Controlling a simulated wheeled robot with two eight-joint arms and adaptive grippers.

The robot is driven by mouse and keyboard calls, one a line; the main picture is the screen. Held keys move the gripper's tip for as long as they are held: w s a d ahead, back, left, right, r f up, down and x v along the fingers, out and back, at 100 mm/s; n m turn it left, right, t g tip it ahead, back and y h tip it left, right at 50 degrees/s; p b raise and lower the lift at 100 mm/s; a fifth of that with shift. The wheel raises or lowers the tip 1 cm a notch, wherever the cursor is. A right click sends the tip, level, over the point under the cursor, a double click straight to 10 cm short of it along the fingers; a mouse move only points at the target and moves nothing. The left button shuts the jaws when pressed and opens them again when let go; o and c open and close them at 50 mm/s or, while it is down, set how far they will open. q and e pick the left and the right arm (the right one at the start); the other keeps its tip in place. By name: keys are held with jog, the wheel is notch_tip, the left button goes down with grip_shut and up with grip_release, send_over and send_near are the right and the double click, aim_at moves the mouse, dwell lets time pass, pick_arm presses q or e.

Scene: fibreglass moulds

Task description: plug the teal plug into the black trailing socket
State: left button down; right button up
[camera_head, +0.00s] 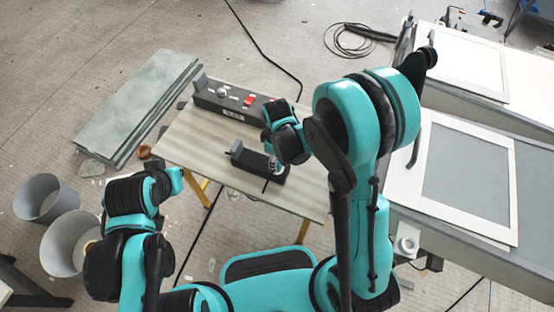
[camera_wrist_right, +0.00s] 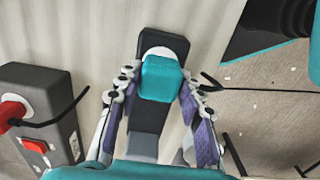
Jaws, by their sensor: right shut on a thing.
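The black trailing socket (camera_head: 243,157) lies on the table, with my right gripper (camera_head: 275,166) over its right part. In the right wrist view the socket (camera_wrist_right: 149,126) is a long dark block under the gripper, with a white round face (camera_wrist_right: 163,50) near its far end. My right gripper (camera_wrist_right: 160,90) is shut on the teal plug (camera_wrist_right: 160,78), with a finger on each side. The plug lies over the white face and covers part of it. I cannot tell whether its pins are inside. My left arm is at the left, but its fingers cannot be made out.
A dark box (camera_head: 212,104) with red parts stands at the table's back edge; its red switch (camera_wrist_right: 36,146) shows in the right wrist view. The pale table (camera_head: 185,143) is clear at the left. Grey boards (camera_head: 140,100) and buckets (camera_head: 44,198) are left; moulds (camera_head: 468,180) are right.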

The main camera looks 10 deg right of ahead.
jog(key=shift+f+b, duration=0.6)
jog(key=shift+b, duration=0.1)
dwell(0.4)
jog(key=o, duration=1.1)
jog(key=shift+o, duration=0.2)
notch_tip(320, 180, up, 12)
